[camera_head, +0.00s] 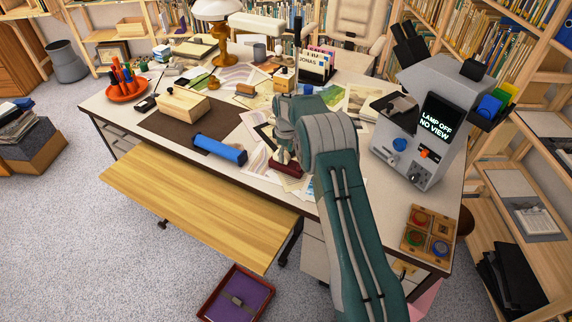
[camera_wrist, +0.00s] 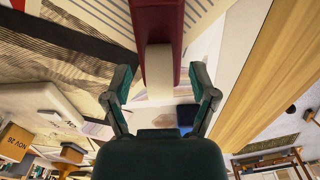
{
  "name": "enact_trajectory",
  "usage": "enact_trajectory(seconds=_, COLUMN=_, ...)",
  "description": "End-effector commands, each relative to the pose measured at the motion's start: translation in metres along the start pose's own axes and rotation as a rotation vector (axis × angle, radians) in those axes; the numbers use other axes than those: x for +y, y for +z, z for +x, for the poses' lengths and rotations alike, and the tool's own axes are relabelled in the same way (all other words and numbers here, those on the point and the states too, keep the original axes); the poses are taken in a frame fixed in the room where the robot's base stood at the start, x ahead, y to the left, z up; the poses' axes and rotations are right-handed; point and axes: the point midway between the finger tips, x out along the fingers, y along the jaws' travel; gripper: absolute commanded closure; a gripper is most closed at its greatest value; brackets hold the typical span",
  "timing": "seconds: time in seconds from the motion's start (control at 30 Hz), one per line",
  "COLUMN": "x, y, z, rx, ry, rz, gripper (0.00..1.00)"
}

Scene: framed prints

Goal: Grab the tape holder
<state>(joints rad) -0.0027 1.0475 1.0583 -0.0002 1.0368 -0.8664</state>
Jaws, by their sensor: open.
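A dark red object (camera_head: 287,167), which looks like the tape holder, lies on the desk near its front edge, partly hidden by my arm in the head view. In the wrist view the dark red body (camera_wrist: 157,35) comes in from the top centre, with a pale beige part (camera_wrist: 159,72) at its near end. My gripper (camera_wrist: 162,84) is open, one finger on each side of that pale part, with gaps on both sides. I cannot tell whether anything touches. In the head view my gripper (camera_head: 287,150) is over the dark red object, its fingers mostly hidden.
A blue roll (camera_head: 220,149) lies left of my gripper on the desk (camera_head: 232,120). A wooden block (camera_head: 183,105) and prints lie behind. A grey machine (camera_head: 418,125) stands right. A wooden drawer board (camera_head: 195,205) juts out in front. A lamp (camera_head: 216,45) stands at the back.

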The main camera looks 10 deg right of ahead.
Motion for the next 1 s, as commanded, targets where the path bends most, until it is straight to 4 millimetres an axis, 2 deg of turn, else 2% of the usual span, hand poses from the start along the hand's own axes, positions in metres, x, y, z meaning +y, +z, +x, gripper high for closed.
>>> enact_trajectory(seconds=0.1, x=0.001, y=0.0, z=0.011, rx=0.0, ry=0.001, rz=0.001, gripper=0.26)
enact_trajectory(seconds=0.27, x=0.001, y=0.0, z=0.011, rx=0.001, ry=0.002, rz=0.001, gripper=0.26)
enact_trajectory(seconds=0.3, x=0.001, y=0.0, z=0.011, rx=0.001, ry=0.002, rz=0.001, gripper=0.3)
enact_trajectory(seconds=0.37, x=0.001, y=0.0, z=0.011, rx=0.001, ry=0.002, rz=0.001, gripper=0.57)
enact_trajectory(seconds=0.4, x=0.001, y=0.0, z=0.011, rx=0.001, ry=0.002, rz=0.001, gripper=0.75)
enact_trajectory(seconds=0.47, x=0.001, y=0.0, z=0.011, rx=0.001, ry=0.002, rz=0.001, gripper=1.0)
enact_trajectory(seconds=0.87, x=0.001, y=0.0, z=0.009, rx=0.001, ry=0.003, rz=0.001, gripper=1.0)
enact_trajectory(seconds=1.0, x=0.002, y=-0.001, z=-0.006, rx=0.004, ry=0.005, rz=0.001, gripper=1.0)
